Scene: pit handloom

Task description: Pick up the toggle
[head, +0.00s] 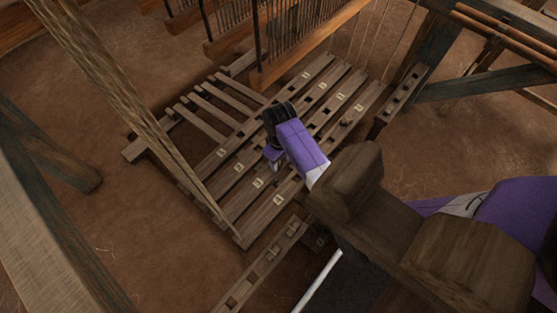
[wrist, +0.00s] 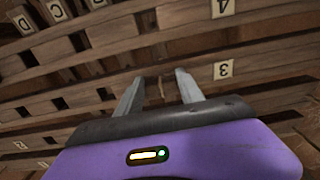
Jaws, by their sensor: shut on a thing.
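My gripper (head: 273,157) is over the slatted wooden frame in the head view, with its fingers mostly hidden by my wrist. In the wrist view, the two grey fingers of my gripper (wrist: 158,88) stand apart, with a slim brown wooden piece, apparently the toggle (wrist: 161,88), between them. It blends with the slats behind, and its full shape is not clear. My gripper is shut on it. I cannot tell whether it is clear of the slats.
Parallel wooden slats (head: 245,180) with square holes and pale letter or number tags (wrist: 223,70) lie below. A slanting post (head: 135,105) crosses the left. Hanging heddles (head: 240,25) are behind. A bulky wooden beam (head: 440,255) stands close at the right front.

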